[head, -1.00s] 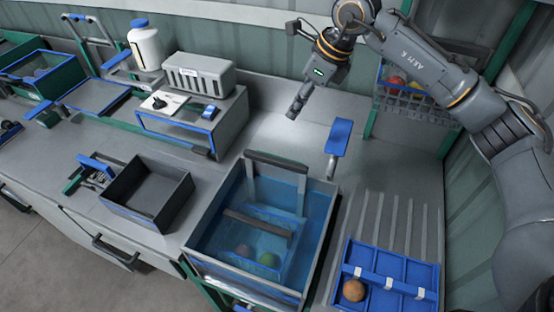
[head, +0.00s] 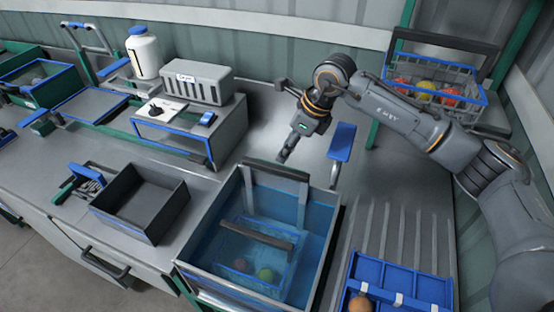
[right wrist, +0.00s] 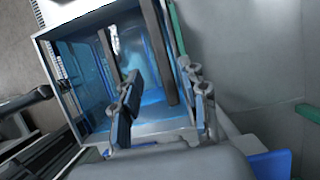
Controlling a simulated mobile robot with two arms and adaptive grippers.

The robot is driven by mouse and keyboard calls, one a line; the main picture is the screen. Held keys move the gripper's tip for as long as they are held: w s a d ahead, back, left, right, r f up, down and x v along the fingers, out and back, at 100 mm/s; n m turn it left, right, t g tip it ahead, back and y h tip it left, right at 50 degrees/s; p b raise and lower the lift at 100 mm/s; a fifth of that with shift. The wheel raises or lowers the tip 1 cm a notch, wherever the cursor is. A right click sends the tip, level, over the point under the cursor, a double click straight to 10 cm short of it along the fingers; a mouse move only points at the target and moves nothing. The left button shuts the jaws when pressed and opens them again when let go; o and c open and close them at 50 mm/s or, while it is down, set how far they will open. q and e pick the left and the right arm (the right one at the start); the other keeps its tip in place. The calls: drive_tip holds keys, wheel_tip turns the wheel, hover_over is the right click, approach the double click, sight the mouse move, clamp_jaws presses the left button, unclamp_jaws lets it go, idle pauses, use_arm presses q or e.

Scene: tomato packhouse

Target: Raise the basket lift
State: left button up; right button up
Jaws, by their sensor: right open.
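A blue-rimmed water tank (head: 330,228) stands at the front middle. A basket (head: 226,240) sits low in its water with a few round fruits inside, one reddish and one green. A dark bar (head: 257,232) crosses above the basket, and a dark frame (head: 276,172) rises at the tank's back edge. A blue lever-like plate (head: 341,142) stands just behind the tank on the right. My right gripper (head: 284,156) is open and empty, above and behind the tank's back edge, left of the blue plate. In the right wrist view its fingers (right wrist: 165,108) point toward the tank. My left gripper is not seen.
A grey open bin (head: 140,235) stands left of the tank. A blue divided tray (head: 425,290) holding an orange fruit lies at front right. A wire basket (head: 482,98) of fruit sits on a shelf at back right. A ribbed grey board (head: 400,228) lies behind the tray.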

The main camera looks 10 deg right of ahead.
sight(275, 166)
drive_tip(key=p+x, duration=0.1)
drive_tip(key=x, duration=0.6)
drive_tip(key=shift+w+a+f+p, duration=0.1)
drive_tip(key=shift+f+p, duration=0.1)
drive_tip(key=shift+p, duration=0.1)
clamp_jaws()
